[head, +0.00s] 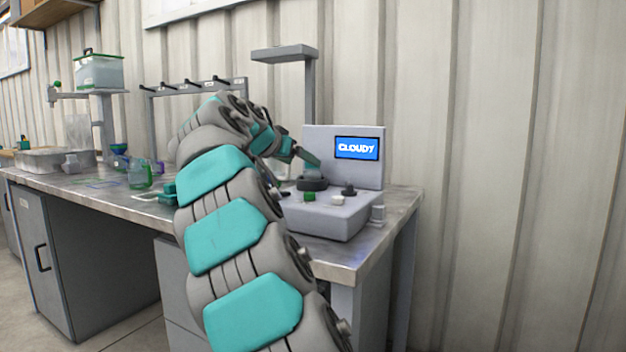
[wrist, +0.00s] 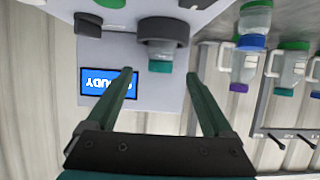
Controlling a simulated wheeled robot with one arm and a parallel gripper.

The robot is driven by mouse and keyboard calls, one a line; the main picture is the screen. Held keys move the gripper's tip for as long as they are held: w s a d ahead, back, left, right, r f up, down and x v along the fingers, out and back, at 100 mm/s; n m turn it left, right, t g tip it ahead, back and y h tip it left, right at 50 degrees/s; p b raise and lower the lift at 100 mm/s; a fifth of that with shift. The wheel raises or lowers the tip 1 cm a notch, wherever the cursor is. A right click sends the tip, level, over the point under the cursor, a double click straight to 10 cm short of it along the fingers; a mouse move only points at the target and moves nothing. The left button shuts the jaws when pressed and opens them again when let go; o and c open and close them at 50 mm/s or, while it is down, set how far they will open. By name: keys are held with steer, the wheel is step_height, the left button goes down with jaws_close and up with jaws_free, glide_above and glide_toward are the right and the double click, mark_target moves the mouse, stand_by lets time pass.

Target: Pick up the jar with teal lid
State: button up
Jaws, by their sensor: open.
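A small clear jar with a teal end (wrist: 160,66) shows in the wrist view, at the dark round holder (wrist: 164,28) of the grey machine. My gripper (wrist: 162,78) is open, with one finger on each side of the line to the jar. The jar lies just beyond the fingertips, and I see no contact. In the head view my gripper (head: 308,158) is over the machine, just above its dark round holder (head: 312,184).
The grey machine (head: 330,218) has a screen reading CLOUDY (head: 357,148), a green knob and a dark knob. A post with an overhanging arm (head: 310,90) stands behind it. Other jars show at right in the wrist view, one with a blue lid (wrist: 251,42). A green jar (head: 139,175) stands left.

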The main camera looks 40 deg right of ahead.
mark_target(309, 166)
steer(key=shift+d, duration=0.4)
steer(key=shift+x, duration=1.3)
steer(key=p+x, duration=0.1)
steer(key=x, duration=0.3)
steer(key=shift+w+d+f, duration=0.2)
steer(key=shift+w+f, duration=0.05)
jaws_close()
